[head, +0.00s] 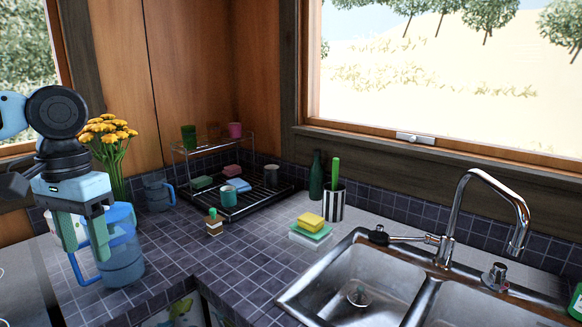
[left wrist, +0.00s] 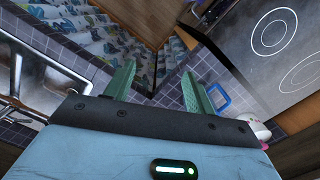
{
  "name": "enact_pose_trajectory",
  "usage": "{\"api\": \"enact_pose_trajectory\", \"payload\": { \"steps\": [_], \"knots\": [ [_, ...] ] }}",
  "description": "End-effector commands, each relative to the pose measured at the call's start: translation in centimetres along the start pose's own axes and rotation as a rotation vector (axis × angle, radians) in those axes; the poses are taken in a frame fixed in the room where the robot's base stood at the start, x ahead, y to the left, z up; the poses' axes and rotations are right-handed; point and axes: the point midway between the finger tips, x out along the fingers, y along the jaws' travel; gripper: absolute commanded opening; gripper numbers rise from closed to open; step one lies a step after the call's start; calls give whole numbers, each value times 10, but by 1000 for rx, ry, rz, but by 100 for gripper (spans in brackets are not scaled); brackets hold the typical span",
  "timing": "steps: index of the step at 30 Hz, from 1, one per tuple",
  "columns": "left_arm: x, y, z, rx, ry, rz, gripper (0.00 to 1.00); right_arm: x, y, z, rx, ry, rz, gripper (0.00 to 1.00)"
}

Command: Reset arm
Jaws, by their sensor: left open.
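My left gripper (head: 86,250) hangs at the left of the head view, fingers pointing down, in front of a blue pitcher (head: 124,265) on the tiled counter. Its two green fingers are apart with nothing between them. The left wrist view also shows the open fingers (left wrist: 158,78), with a blue handle (left wrist: 219,94) just right of them. I cannot tell from the head view whether the gripper touches the pitcher. My right gripper is not in view.
Yellow flowers (head: 108,130) stand behind the gripper. A dish rack (head: 262,200) with cups is in the corner. Sponges (head: 311,222), a striped holder (head: 334,204) and a steel sink (head: 362,270) lie right. A stovetop (left wrist: 285,60) shows in the wrist view. Mid-counter is mostly clear.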

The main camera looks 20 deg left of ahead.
Motion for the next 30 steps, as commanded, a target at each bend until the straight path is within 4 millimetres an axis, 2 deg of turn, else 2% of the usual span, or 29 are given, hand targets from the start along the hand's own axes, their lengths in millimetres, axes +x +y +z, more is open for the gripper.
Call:
{"api": "enact_pose_trajectory", "payload": {
  "steps": [8, 12, 16, 21, 23, 26, 30],
  "knots": [
    [86, -39, -25, 13, 85, 57, 55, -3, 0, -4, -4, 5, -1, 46],
    [153, -57, -32, 26, 148, 88, 55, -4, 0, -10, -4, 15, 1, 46],
    [219, -66, -31, 42, 213, 109, 55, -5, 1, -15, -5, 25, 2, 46],
    [302, -62, -16, 66, 295, 130, 55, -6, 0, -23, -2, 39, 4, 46],
    [328, -57, -9, 76, 323, 135, 55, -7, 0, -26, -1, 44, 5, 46],
    [369, -45, 7, 91, 370, 143, 55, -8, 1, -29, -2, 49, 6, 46],
    [421, -18, 34, 115, 440, 152, 55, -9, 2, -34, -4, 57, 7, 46]
  ]
}}
